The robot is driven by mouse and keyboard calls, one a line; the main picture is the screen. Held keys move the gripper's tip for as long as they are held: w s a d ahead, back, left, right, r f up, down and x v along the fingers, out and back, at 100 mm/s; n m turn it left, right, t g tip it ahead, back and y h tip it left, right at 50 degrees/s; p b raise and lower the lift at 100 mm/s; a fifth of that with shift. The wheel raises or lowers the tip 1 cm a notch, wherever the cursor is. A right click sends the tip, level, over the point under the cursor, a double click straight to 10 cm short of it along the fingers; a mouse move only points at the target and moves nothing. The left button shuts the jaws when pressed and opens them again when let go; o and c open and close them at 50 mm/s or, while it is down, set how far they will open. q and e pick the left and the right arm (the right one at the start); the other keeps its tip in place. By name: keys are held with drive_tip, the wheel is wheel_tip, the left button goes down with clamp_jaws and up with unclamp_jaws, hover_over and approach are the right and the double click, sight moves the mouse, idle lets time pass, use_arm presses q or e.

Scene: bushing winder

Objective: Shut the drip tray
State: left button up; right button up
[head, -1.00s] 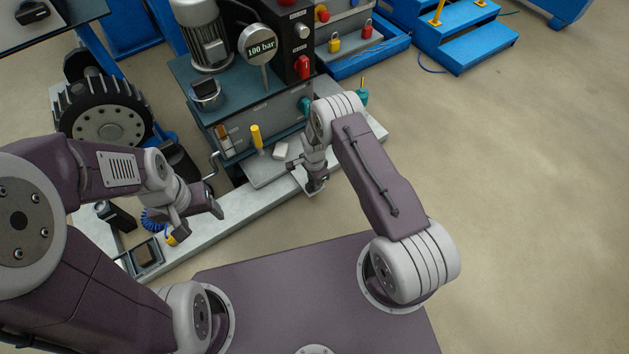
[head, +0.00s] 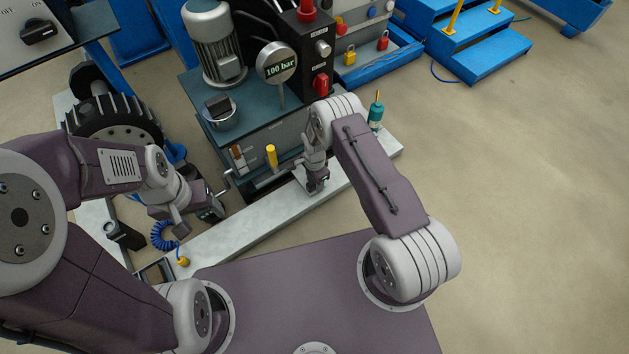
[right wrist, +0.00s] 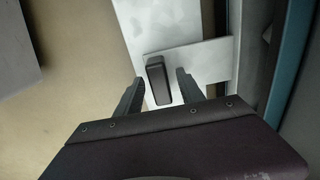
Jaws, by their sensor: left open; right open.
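The drip tray (right wrist: 205,62) shows in the right wrist view as a flat pale grey plate jutting from beside the machine over the pale base strip. Its dark upright handle (right wrist: 157,75) stands at its outer end. My right gripper (right wrist: 160,86) is open, with one finger on each side of the handle; I cannot tell whether they touch it. In the head view my right gripper (head: 317,187) is low at the machine's front and its arm hides most of the tray. My left gripper (head: 220,208) is open and empty, left of the machine's front.
A crank (head: 224,181) sticks out near my left gripper.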

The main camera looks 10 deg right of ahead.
wheel_tip(320, 180, up, 9)
drive_tip(key=p, duration=0.6)
drive_tip(key=shift+r+p, duration=0.1)
drive_tip(key=shift+p, duration=0.25)
